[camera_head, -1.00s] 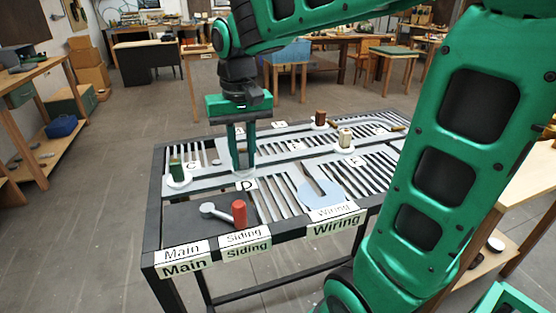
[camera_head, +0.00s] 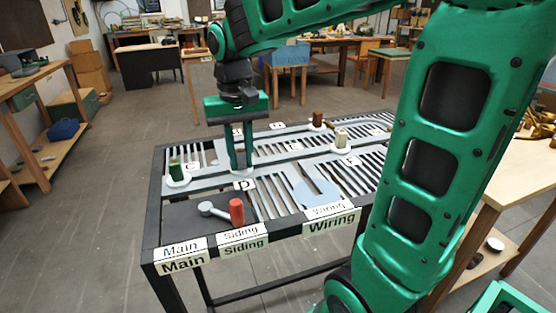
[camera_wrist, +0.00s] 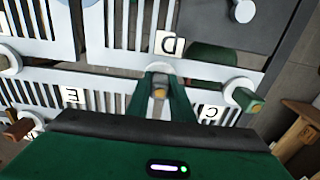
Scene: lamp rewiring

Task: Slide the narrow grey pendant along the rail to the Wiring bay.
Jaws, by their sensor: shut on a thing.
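My gripper (camera_head: 241,166) points down at the table rail by the D label (camera_head: 245,184), its fingers shut on the narrow pendant. The fingers hide most of the pendant in the head view. The Wiring bay (camera_head: 315,192) is a light blue round patch with a slot, at the front right of D, behind the Wiring sign (camera_head: 332,221).
A green pendant (camera_head: 176,167) stands on a white disc by C, left of my gripper. A cream pendant (camera_head: 341,136) and a brown one (camera_head: 318,119) stand farther right. Slotted grey plates (camera_head: 268,197) flank the rail.

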